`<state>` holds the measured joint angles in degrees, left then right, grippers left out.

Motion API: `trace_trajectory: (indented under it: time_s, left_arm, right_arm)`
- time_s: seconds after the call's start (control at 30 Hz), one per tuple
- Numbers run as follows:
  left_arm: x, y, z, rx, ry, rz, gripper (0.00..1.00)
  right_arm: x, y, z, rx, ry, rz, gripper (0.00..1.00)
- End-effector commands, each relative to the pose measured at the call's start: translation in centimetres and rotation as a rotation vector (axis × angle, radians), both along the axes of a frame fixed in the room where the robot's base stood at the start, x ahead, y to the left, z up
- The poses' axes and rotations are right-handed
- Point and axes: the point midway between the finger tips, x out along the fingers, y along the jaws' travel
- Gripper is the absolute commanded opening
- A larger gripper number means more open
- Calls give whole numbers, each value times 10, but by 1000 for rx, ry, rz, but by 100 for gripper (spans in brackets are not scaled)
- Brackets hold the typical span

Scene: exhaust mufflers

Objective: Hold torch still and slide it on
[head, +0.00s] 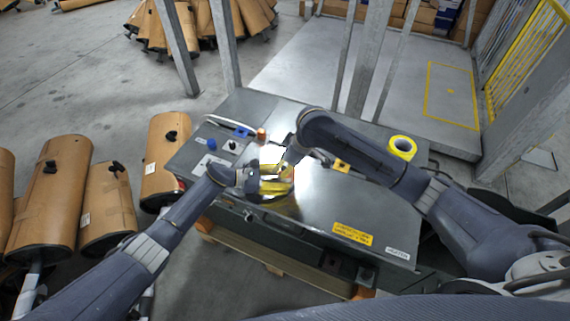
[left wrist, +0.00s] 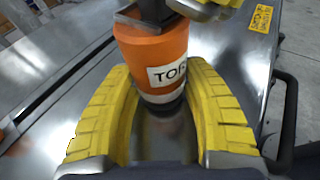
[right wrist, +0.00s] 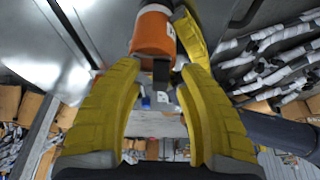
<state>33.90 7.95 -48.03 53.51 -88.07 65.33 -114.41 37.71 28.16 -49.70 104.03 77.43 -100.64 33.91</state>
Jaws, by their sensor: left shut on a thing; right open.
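The torch is an orange cylinder (left wrist: 155,60) with a white label partly reading "TOR" and a dark end. My left gripper (head: 268,187) is shut on it; in the left wrist view its yellow fingers lie on both sides of the torch. In the right wrist view the torch (right wrist: 154,32) shows just beyond my right gripper's fingertips, with a dark block at its end. My right gripper (right wrist: 160,72) is open, its fingers apart on either side of that dark block. I cannot tell whether they touch it. In the head view the hands hide the torch.
The grey metal table (head: 330,205) holds a yellow ring (head: 402,148), an orange-capped piece (head: 261,134), a blue block (head: 242,132), a blue cap (head: 212,145) and a yellow tag (head: 341,166).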

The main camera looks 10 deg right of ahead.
Motion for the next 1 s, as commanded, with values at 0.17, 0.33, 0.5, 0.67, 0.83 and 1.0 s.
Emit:
trace_trajectory:
  time_s: [0.17, 0.33, 0.5, 0.67, 0.83, 1.0]
  left_arm:
    - [0, 0, -1, 2, 1, 0, 33]
    - [0, 0, -1, 2, 1, 0, 33]
    - [0, 0, -1, 1, 1, 0, 33]
    - [0, 0, -1, 1, 1, 0, 33]
    - [0, 0, -1, 1, 0, 0, 33]
    - [0, 0, -1, 1, 0, 0, 33]
  right_arm:
    - [0, 0, 0, 0, 0, 0, 38]
    - [0, 0, 0, 0, 0, -1, 23]
    - [0, 0, 0, 0, 0, -1, 4]
    - [0, 0, 0, 0, 0, -1, 0]
    - [0, 0, 0, 0, 0, -1, 0]
    - [6, -6, 0, -2, 0, -3, 0]
